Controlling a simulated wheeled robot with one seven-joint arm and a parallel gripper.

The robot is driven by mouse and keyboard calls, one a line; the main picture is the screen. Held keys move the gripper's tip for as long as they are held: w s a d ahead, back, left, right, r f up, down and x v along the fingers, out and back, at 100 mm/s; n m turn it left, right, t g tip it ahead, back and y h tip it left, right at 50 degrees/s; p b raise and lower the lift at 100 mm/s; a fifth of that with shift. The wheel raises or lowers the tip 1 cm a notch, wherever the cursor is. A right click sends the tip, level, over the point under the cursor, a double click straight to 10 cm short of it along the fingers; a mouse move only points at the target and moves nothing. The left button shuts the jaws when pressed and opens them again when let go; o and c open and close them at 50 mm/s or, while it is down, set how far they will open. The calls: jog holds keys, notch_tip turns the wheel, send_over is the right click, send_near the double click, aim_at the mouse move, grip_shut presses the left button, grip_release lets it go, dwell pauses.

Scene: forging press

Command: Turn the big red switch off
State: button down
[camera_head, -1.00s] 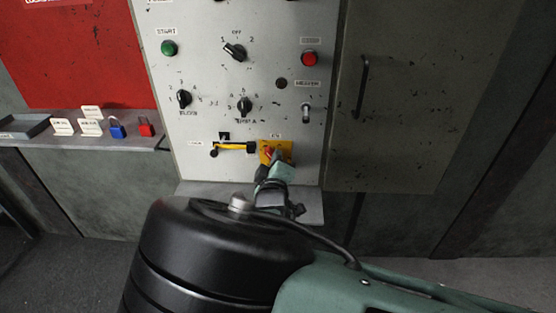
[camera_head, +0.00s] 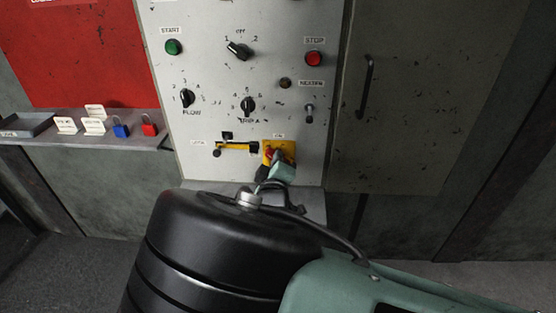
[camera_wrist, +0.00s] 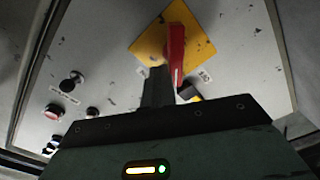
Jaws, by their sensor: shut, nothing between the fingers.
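The big red switch (camera_wrist: 175,55) is a red handle on a yellow square plate (camera_wrist: 143,46), seen close up in the wrist view. In the head view, the red switch (camera_head: 268,153) sits on its yellow plate (camera_head: 289,149) low on the grey control panel, partly hidden by my gripper. My gripper (camera_wrist: 157,85) is shut and empty; its dark fingers stand right beside the red handle, on its left in the wrist view. I cannot tell whether they touch it. In the head view my gripper (camera_head: 265,171) is at the plate's lower edge, largely hidden behind my arm.
The control panel (camera_head: 205,120) holds a green start button (camera_head: 173,47), a red stop button (camera_head: 314,59), rotary knobs, a toggle (camera_head: 309,113) and a yellow slotted lever (camera_head: 236,146) just left of the switch. A shelf (camera_head: 90,138) with padlocks and tags is at left.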

jog(key=shift+a+f+b, duration=0.4)
jog(key=shift+a+b, duration=0.05)
jog(key=shift+b, duration=0.05)
dwell(0.7)
jog(key=shift+s+a+f, duration=0.1)
jog(key=shift+s+a, duration=0.05)
jog(key=s+p, duration=0.1)
jog(key=s, duration=0.7)
jog(key=shift+a+r, duration=0.2)
dwell(0.3)
